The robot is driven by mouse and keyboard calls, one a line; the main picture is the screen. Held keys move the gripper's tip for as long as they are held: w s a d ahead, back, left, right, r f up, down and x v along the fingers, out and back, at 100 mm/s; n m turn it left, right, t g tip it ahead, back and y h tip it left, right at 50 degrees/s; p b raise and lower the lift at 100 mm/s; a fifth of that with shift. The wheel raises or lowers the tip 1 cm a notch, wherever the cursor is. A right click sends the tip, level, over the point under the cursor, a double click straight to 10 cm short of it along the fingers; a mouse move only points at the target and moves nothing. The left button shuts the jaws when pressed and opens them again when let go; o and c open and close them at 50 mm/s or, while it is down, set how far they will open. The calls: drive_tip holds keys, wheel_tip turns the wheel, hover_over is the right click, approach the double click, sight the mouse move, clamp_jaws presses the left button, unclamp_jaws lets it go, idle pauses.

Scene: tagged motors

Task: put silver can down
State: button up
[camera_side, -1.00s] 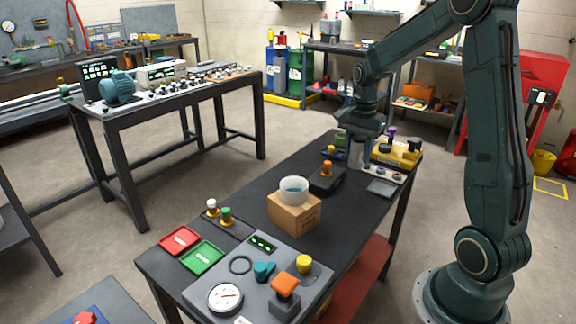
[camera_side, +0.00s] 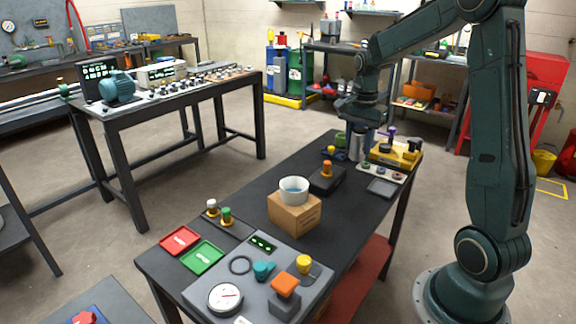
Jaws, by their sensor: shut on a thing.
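The silver can (camera_side: 357,149) is a small upright grey cylinder at the far end of the long dark table. My gripper (camera_side: 360,127) is above it, pointing down, and is shut on its upper part. The fingers are small and partly hidden at this distance. I cannot tell for sure whether the can's bottom touches the tabletop (camera_side: 345,215).
Left of the can are a green cup (camera_side: 340,139) and a yellow-topped part (camera_side: 331,150). A yellow fixture (camera_side: 396,152) stands right. In front are a black box with an orange knob (camera_side: 326,178) and a white bowl (camera_side: 293,190) on a cardboard box (camera_side: 294,214).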

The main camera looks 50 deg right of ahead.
drive_tip(key=w+a+m, duration=0.1)
drive_tip(key=w+a, duration=0.2)
drive_tip(key=w, duration=1.1)
drive_tip(key=w+a, duration=0.3)
drive_tip(key=w, duration=1.1)
drive_tip(key=shift+r+m, duration=0.15)
drive_tip(key=shift+m, duration=0.25)
wheel_tip(320, 180, down, 16)
drive_tip(key=shift+r, duration=0.1)
drive_tip(key=shift+f, duration=2.1)
drive_tip(key=shift+f, duration=0.1)
